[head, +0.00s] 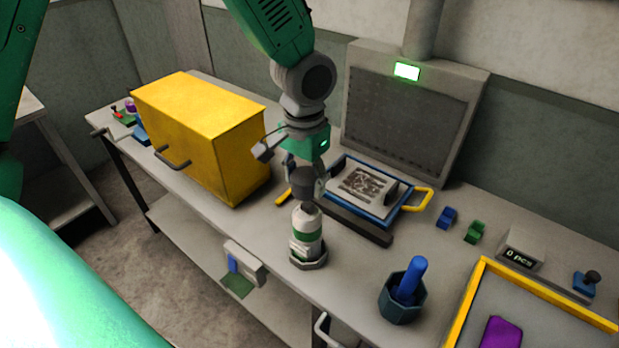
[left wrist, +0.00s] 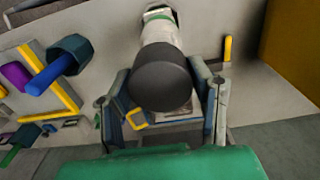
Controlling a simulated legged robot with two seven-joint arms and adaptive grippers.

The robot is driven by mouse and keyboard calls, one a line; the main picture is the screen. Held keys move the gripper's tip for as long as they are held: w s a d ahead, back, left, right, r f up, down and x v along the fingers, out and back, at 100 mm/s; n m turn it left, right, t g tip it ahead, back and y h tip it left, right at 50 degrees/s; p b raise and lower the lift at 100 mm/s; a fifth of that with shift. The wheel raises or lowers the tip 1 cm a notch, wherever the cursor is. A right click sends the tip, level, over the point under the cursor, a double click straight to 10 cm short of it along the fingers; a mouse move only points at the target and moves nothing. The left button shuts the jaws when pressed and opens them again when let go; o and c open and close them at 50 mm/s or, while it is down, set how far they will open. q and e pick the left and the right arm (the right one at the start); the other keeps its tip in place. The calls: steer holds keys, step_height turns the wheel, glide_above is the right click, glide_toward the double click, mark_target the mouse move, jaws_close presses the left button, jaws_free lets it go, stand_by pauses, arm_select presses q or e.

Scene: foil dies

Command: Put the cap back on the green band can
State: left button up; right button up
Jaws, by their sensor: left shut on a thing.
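My left gripper (head: 307,192) points down right above the can, shut on the dark grey cap. The cap (left wrist: 161,80) fills the middle of the left wrist view between the two fingers (left wrist: 162,100). The can (left wrist: 160,30) shows behind the cap there. The cap is roughly in line with the can's top; I cannot tell whether they touch. My right gripper is not in view.
A yellow box (head: 190,130) stands left of the can. A blue-framed tray (head: 385,213) with a yellow handle lies behind it. A dark hexagonal cup (head: 398,306) with a blue rod stands to the right, by a yellow-edged tray (head: 462,310).

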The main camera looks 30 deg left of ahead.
mark_target(307, 204)
arm_select(q)
steer(key=shift+f+b, duration=0.3)
steer(key=shift+f, duration=0.15)
steer(key=f+b, duration=0.1)
steer(key=w+f+b, duration=0.1)
steer(key=f+b, duration=0.1)
steer(key=shift+f, duration=0.25)
steer(key=shift+s+f+b, duration=0.3)
steer(key=shift+f+b, duration=0.15)
steer(key=shift+f, duration=0.25)
steer(key=shift+w+f, duration=0.15)
steer(key=shift+f, duration=0.1)
steer(key=shift+r+p, duration=0.15)
steer(key=shift+p, duration=0.5)
steer(key=shift+f+p, duration=0.2)
steer(key=shift+p, duration=0.35)
stand_by(1.3)
steer(key=o, duration=1.4)
steer(key=shift+c, duration=0.2)
